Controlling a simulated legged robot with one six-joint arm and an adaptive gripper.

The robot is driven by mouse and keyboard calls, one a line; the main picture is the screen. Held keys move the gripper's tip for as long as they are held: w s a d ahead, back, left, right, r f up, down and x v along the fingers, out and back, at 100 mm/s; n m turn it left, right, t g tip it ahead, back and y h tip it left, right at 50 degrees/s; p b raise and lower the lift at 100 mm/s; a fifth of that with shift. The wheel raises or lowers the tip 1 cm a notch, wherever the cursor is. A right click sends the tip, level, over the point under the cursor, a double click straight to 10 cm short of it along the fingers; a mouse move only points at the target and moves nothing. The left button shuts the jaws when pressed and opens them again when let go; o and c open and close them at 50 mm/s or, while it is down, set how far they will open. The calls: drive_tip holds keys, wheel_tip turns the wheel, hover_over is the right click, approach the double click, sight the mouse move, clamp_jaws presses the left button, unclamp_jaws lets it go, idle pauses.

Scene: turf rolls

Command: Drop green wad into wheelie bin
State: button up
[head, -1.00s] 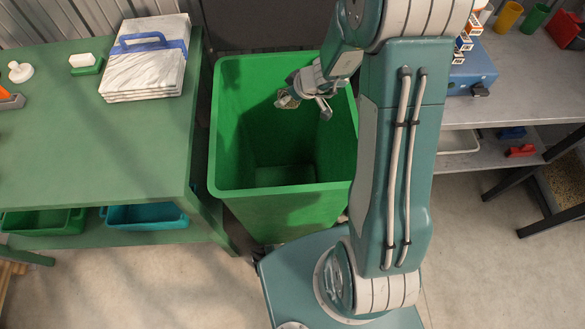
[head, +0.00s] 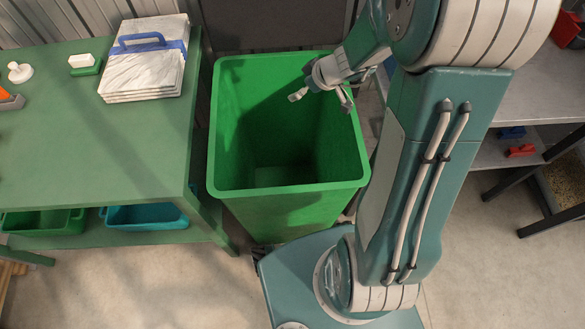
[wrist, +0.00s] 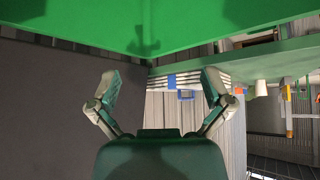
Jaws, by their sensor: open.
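The green wheelie bin (head: 290,190) stands open-topped in the middle of the head view, between the green table and the grey bench. My gripper (head: 322,98) is over the right rear part of the bin's opening. Its fingers are spread and nothing shows between them. In the wrist view my gripper (wrist: 160,85) is also open and empty, with the bin's green wall (wrist: 205,25) across the top. I cannot see the green wad in either view. The part of the bin's inside that shows is dark, and no wad can be made out there.
A green table (head: 80,150) on the left carries a stack of white tiles (head: 150,70) with a blue-handled tool. Trays (head: 145,217) sit on its lower shelf. A grey bench (head: 480,95) stands on the right, with a red item (head: 521,151) on its shelf.

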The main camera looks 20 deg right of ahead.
drive_tip(key=v, duration=0.4)
drive_tip(key=shift+s+d+r, duration=0.1)
drive_tip(key=shift+s+d, duration=0.05)
drive_tip(key=shift+r, duration=0.1)
drive_tip(key=s+a+r+m+h, duration=0.2)
drive_tip(key=s+r+m, duration=0.2)
drive_tip(key=s+r, duration=0.3)
drive_tip(key=s+a+r+m+h, duration=0.2)
drive_tip(key=s+r+m, duration=0.2)
drive_tip(key=s, duration=0.9)
wheel_tip(320, 180, up, 3)
drive_tip(key=shift+s+r+h, duration=0.15)
drive_tip(key=shift+s+h, duration=0.05)
drive_tip(key=shift+h, duration=0.2)
